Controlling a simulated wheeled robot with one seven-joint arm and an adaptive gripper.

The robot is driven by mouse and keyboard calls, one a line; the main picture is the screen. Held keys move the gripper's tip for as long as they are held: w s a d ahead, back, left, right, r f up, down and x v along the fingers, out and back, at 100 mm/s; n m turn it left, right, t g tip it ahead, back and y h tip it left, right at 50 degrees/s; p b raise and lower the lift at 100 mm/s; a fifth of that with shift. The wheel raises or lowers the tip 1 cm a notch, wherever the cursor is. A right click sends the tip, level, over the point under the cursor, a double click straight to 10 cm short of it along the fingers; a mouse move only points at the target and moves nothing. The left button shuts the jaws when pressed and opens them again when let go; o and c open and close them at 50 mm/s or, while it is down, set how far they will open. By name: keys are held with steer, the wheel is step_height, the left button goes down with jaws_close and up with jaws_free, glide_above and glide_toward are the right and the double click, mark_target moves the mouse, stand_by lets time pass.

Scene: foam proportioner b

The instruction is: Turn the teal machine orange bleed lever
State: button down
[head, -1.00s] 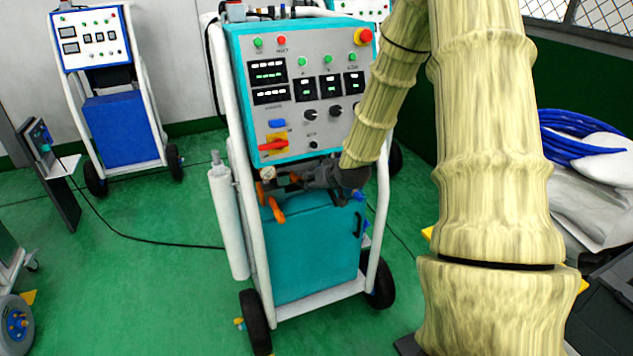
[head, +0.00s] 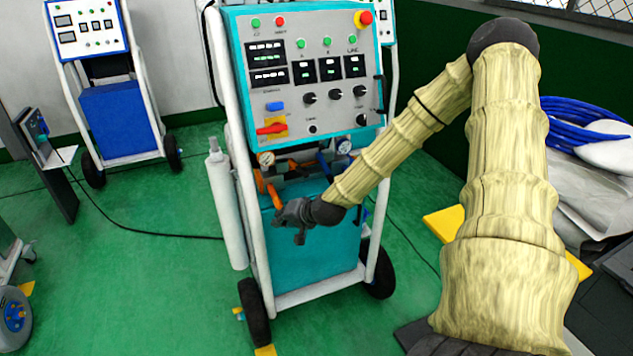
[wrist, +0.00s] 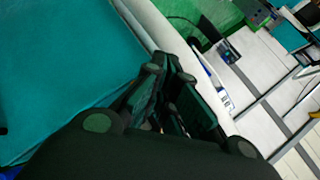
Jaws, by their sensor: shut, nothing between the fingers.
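The teal machine (head: 300,250) stands upright in the middle of the head view. Below its control panel, on the left of the pipework, an orange lever (head: 274,196) hangs under a round gauge, with another orange part (head: 260,182) just left of it. A further orange part (head: 325,166) shows near the right gauge. My gripper (head: 287,217) is shut and empty, just below and right of the left orange lever, in front of the teal lower box. Whether it touches the lever I cannot tell. In the wrist view the dark fingers (wrist: 176,92) are together, and no orange lever shows.
The panel carries a red handle (head: 271,129) on a yellow plate and a red stop button (head: 364,17). A white frame post and cylinder (head: 226,210) flank the left side. A blue-and-white machine (head: 118,115) stands behind left.

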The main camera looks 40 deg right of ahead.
mark_target(298, 169)
steer(key=s+d+r+m+t+h+b, duration=0.2)
steer(key=s+d+m+t+b, duration=0.15)
steer(key=d+m, duration=0.55)
steer(key=s+d+r+m+t+h+b, duration=0.1)
steer(key=s+d+m+t+h+b, duration=0.15)
steer(key=s+d+m, duration=0.6)
steer(key=w+n+b, duration=0.1)
steer(key=w, duration=1.4)
steer(key=shift+w+d+r+g+y+b, duration=0.25)
steer(key=shift+d+r+g+y+b, duration=0.1)
steer(key=shift+r+b, duration=0.1)
steer(key=shift+r, duration=0.1)
